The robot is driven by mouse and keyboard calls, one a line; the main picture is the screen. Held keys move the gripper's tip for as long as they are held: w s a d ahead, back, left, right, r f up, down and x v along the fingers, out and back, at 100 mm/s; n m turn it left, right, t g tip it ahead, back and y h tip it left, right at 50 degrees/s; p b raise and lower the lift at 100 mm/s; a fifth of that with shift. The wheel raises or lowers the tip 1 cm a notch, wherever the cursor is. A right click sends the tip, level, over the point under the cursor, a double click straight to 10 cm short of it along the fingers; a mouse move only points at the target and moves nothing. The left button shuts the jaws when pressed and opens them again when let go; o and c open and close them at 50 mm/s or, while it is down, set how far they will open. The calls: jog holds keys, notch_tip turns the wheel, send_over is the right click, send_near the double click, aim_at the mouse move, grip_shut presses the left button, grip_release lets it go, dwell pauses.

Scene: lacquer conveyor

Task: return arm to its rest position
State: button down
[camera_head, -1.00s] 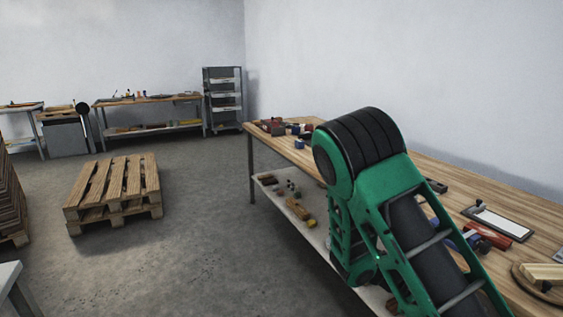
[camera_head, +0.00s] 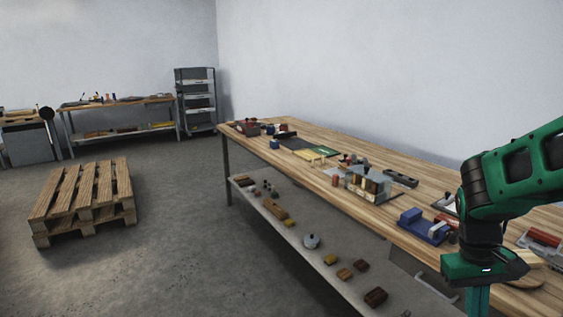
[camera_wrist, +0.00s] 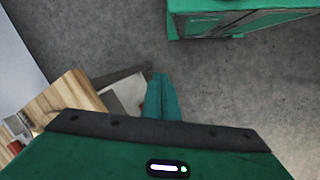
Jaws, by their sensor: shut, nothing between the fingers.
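My green arm rises at the right of the head view, bent, with its wrist pointing down. My gripper (camera_head: 478,300) hangs below the wrist near the front edge of the long wooden workbench (camera_head: 330,188), and its lower end is cut off by the frame. In the wrist view my gripper (camera_wrist: 162,97) shows as green fingers close together, with nothing between them. They point down over the grey floor, beside the bench edge.
A wooden pallet (camera_head: 85,195) lies on the floor at left. Open floor (camera_head: 180,250) lies between pallet and bench.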

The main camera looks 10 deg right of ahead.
jog(key=s+a+r+m+t+y, duration=0.2)
jog(key=s+r+m, duration=0.2)
jog(key=s, duration=0.3)
jog(key=shift+s+a+r, duration=0.15)
jog(key=shift+a+r, duration=0.25)
jog(key=shift+r, duration=0.3)
